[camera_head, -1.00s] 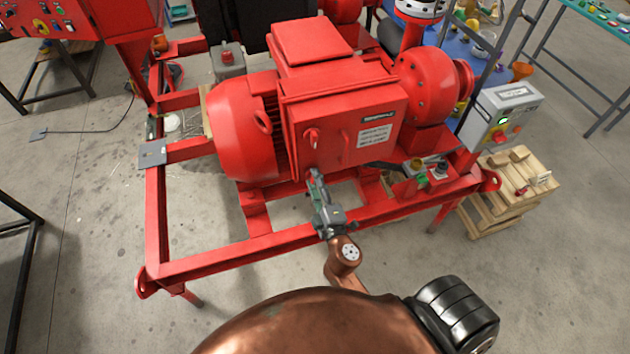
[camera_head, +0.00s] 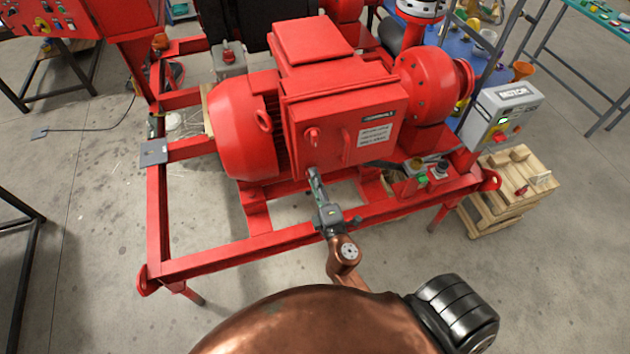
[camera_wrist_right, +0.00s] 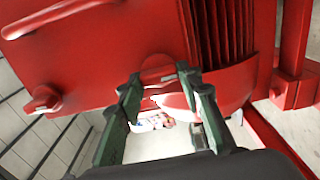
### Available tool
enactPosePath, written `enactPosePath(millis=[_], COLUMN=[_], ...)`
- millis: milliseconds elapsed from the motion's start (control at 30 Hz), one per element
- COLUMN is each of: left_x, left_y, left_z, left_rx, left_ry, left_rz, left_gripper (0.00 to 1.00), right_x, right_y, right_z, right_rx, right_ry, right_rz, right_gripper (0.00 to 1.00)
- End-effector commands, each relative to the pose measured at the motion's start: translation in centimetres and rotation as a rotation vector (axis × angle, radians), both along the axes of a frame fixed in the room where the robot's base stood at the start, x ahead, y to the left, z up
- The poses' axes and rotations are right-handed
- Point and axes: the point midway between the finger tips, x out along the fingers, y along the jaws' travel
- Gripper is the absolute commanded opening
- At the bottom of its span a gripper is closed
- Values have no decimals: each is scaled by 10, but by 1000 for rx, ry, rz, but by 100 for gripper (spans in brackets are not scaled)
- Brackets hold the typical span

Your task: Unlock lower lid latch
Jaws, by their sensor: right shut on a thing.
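The red motor's terminal box has a front lid (camera_head: 375,140) with a label plate. The lower lid latch (camera_wrist_right: 158,70) is a small red piece at the lid's edge, seen between my fingertips in the right wrist view; in the head view my gripper hides it. My right gripper (camera_head: 312,173) reaches up to the lower left corner of the lid and is shut on this latch. Its two green fingers (camera_wrist_right: 159,75) stand on either side of it. The upper latch (camera_head: 312,135) sits above, and it also shows in the right wrist view (camera_wrist_right: 42,98). My left gripper is out of view.
A red lid handle (camera_head: 347,148) is right of the latches. The red skid frame rail (camera_head: 235,250) runs beneath my right wrist. A grey control box (camera_head: 505,110) and a wooden pallet stack (camera_head: 515,190) stand at right. Open floor lies in front.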

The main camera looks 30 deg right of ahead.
Motion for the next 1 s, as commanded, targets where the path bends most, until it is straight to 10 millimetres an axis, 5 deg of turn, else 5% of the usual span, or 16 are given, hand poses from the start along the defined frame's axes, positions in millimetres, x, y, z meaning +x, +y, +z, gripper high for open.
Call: enactPosePath(millis=[33,67,300,667,1000], left_x=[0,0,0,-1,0], left_y=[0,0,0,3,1], left_z=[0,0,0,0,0], left_rx=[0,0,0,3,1], left_ry=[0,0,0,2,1], left_rz=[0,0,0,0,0], left_gripper=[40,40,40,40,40], right_x=[0,0,0,-5,-57], right_y=[1,1,0,1,12], right_z=[0,0,0,-1,-2], right_rx=[-3,-2,-1,1,-1], right_ry=[1,0,0,1,4], right_rz=[2,2,1,0,-3], right_gripper=[9,34,51,51,51])
